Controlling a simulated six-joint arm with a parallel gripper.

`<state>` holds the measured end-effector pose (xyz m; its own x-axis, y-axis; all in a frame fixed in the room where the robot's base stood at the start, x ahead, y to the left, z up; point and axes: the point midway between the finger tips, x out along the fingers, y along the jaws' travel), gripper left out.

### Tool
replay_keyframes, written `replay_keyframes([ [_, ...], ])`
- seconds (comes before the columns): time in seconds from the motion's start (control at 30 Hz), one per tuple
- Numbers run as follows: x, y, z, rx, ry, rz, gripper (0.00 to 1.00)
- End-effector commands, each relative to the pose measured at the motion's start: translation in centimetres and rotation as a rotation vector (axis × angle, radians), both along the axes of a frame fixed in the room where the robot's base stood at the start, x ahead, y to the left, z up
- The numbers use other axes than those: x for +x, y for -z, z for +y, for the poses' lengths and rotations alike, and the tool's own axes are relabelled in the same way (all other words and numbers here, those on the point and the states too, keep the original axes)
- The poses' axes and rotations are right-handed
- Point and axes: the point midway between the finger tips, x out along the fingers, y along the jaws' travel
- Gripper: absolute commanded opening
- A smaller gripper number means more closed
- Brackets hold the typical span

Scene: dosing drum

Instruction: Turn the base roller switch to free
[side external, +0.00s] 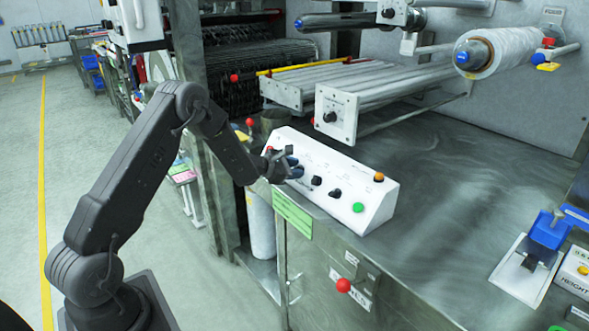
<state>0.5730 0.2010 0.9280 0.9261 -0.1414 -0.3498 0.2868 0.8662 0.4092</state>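A white sloped control box (343,187) stands on the front edge of the metal bench. Its face carries black rotary knobs; two show clearly, one (316,181) near the middle and one (335,193) to its right. The labels are too small to read, so I cannot tell which knob is the base roller switch. My gripper (292,167) is at the left part of the panel, at or just in front of its face. It hides that part, perhaps including another knob. The fingers are small and dark; I cannot tell whether they are open, shut or touching anything.
The box also has a green button (358,207) and an orange button (379,176). A roller frame (337,115) stands behind the box. A red knob (343,285) juts from the bench front. The bench top (450,170) right of the box is mostly clear.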

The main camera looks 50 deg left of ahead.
Motion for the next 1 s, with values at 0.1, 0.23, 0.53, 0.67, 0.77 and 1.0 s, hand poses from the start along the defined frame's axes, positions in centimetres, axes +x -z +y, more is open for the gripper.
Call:
replay_keyframes([
  [0.1,0.14,0.03,-0.02,0.0,0.0,0.0,0.37],
  [0.23,0.12,0.03,-0.03,0.0,0.0,0.0,0.37],
  [0.53,0.09,0.01,-0.04,0.0,0.0,-0.001,0.1],
  [0.67,0.09,0.01,-0.04,0.0,0.0,-0.001,0.06],
  [0.77,0.1,0.01,-0.05,-0.004,-0.002,-0.001,0.06],
  [1.0,0.11,0.02,-0.09,-0.059,-0.041,-0.001,0.06],
])
